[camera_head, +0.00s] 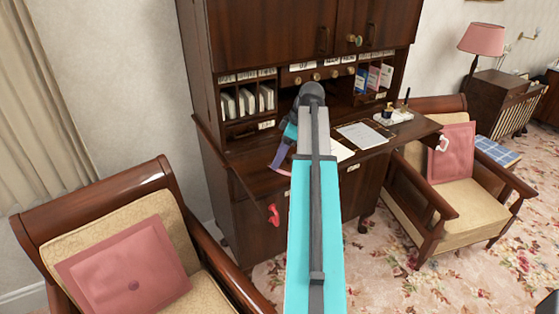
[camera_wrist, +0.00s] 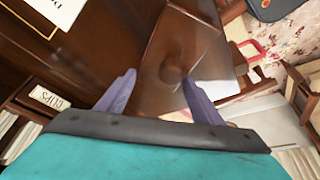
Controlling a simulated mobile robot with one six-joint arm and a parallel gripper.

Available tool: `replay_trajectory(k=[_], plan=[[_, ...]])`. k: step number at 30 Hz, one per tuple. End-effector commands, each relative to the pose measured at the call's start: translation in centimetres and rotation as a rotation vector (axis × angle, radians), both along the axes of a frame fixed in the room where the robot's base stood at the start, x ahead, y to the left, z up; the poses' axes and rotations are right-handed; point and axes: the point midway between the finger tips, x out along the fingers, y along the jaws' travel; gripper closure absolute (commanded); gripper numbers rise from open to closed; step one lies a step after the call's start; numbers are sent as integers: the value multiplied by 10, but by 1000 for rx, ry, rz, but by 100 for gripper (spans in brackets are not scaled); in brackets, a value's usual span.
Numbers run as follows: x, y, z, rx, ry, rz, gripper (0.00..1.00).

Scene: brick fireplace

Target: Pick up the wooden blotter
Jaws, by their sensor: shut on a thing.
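The wooden blotter (camera_wrist: 190,42) is a dark brown glossy block with a round knob, seen in the wrist view between my two purple fingers. My gripper (camera_wrist: 159,80) is shut on it, with one finger to each side of the knob. In the head view my gripper (camera_head: 281,156) is over the left part of the desk's writing surface (camera_head: 380,151). My arm hides the blotter there. I cannot tell whether the blotter touches the desk.
The desk's pigeonholes (camera_head: 248,102) rise close behind my gripper. A paper sheet (camera_head: 362,135) and an ink stand (camera_head: 395,115) lie to the right. A cushioned armchair (camera_head: 120,235) stands at left, another armchair (camera_head: 455,190) at right. Flowered carpet (camera_head: 400,280) is open in front.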

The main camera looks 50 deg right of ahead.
Motion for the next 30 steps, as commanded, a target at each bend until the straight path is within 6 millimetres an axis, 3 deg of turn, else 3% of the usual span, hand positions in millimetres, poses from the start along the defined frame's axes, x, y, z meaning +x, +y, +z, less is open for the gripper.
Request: replay_trajectory(k=[2, 5, 19, 30], plan=[[0, -1, 0, -1, 0, 0, 65], [0, -1, 1, -1, 0, 0, 75], [1, -2, 35, -2, -1, 0, 76], [-78, -20, 39, -1, -1, -4, 76]])
